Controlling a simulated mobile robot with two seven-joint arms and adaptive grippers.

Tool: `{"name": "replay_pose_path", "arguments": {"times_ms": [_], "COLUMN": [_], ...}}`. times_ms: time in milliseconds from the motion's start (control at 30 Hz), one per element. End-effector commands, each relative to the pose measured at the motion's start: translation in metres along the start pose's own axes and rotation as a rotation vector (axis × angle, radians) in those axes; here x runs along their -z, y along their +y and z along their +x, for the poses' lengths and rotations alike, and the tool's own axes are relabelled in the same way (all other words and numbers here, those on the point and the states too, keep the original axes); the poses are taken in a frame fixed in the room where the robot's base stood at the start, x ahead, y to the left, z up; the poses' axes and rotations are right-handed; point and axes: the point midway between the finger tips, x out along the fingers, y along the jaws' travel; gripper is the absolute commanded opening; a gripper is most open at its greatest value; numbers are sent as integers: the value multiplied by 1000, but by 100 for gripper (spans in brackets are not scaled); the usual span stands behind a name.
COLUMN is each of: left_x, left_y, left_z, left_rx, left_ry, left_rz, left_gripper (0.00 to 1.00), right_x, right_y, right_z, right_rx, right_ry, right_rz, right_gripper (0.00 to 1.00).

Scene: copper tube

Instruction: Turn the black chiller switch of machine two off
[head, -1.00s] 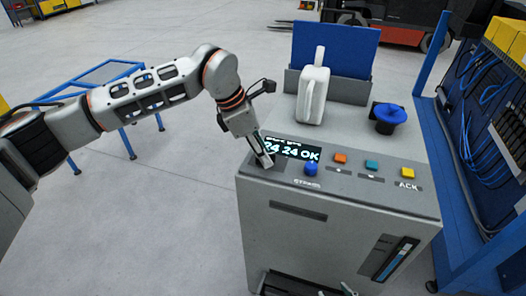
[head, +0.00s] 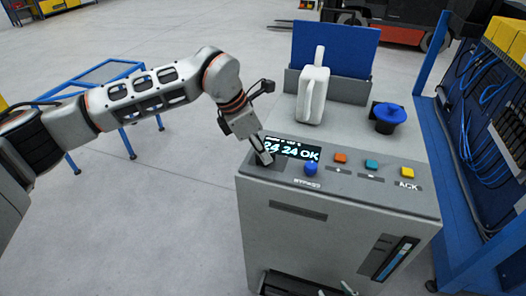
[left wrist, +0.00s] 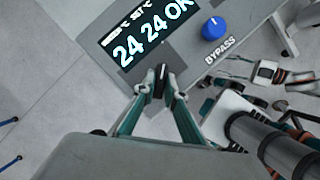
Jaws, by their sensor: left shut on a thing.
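The grey machine (head: 320,240) stands in front of me with a lit display (head: 292,149) reading "24 24 OK". My left gripper (head: 266,161) points down at the left end of its top panel, beside the display. In the left wrist view, my left gripper (left wrist: 158,78) is shut on the small black switch (left wrist: 159,84), with a fingertip on each side of it. In the head view the fingers hide the switch.
A blue knob (head: 311,169) marked BYPASS sits close to the right of the left gripper. Orange (head: 340,158), teal (head: 372,164) and yellow (head: 407,172) buttons follow. A white jug-like container (head: 312,95) and a blue funnel (head: 390,115) stand behind.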

Motion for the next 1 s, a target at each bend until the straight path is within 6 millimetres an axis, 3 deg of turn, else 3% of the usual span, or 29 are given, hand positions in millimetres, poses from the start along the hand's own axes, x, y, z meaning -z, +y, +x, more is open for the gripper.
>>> {"name": "replay_pose_path", "arguments": {"times_ms": [1000], "left_x": [-3], "left_y": [-4], "left_z": [0], "left_rx": [-320], "left_ry": [-2], "left_rz": [-768], "left_gripper": [0], "right_x": [-19], "right_y": [-4], "right_z": [8], "right_rx": [3], "right_ry": [-12], "right_rz": [3], "right_gripper": [40]}}
